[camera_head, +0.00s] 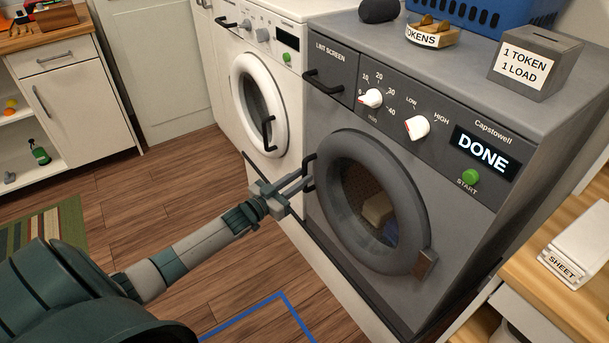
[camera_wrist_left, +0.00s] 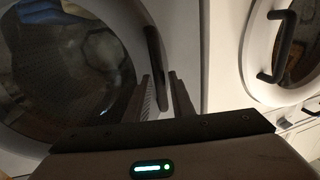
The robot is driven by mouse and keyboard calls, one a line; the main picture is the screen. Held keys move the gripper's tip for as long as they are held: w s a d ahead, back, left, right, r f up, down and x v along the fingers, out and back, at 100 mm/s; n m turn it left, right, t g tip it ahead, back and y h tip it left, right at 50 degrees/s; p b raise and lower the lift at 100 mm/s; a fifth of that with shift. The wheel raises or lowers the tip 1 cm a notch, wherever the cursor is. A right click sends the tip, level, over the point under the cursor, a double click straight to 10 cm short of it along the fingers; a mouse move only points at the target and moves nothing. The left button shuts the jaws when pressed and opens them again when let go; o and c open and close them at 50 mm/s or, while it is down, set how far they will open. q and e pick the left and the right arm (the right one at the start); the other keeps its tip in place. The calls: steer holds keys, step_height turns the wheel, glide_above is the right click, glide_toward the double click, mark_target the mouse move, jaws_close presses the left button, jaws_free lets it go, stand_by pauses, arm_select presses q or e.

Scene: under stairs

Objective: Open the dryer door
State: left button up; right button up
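The dryer (camera_head: 460,205) is the dark grey machine with a display reading "DONE". Its round door (camera_head: 333,150) looks closed, with a yellowish item and something blue behind the glass. The black door handle (camera_head: 309,172) is on the door's left side; it also shows in the left wrist view (camera_wrist_left: 153,50). My left gripper (camera_head: 306,178) is at this handle, its two fingers apart. In the left wrist view the fingers (camera_wrist_left: 163,95) stand on either side of the handle's lower end; firm contact cannot be told. My right gripper is not in view.
A white washer (camera_head: 225,60) with its own black handle (camera_head: 267,133) stands close on the left. On the dryer top are a token box (camera_head: 535,62), a token bowl (camera_head: 432,36) and a blue basket (camera_head: 490,12). Floor before the dryer looks clear.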

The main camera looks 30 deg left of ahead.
arm_select(q)
steer(key=shift+w+d, duration=0.2)
steer(key=shift+w, duration=0.85)
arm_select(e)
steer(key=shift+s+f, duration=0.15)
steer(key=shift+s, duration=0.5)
arm_select(q)
jaws_close()
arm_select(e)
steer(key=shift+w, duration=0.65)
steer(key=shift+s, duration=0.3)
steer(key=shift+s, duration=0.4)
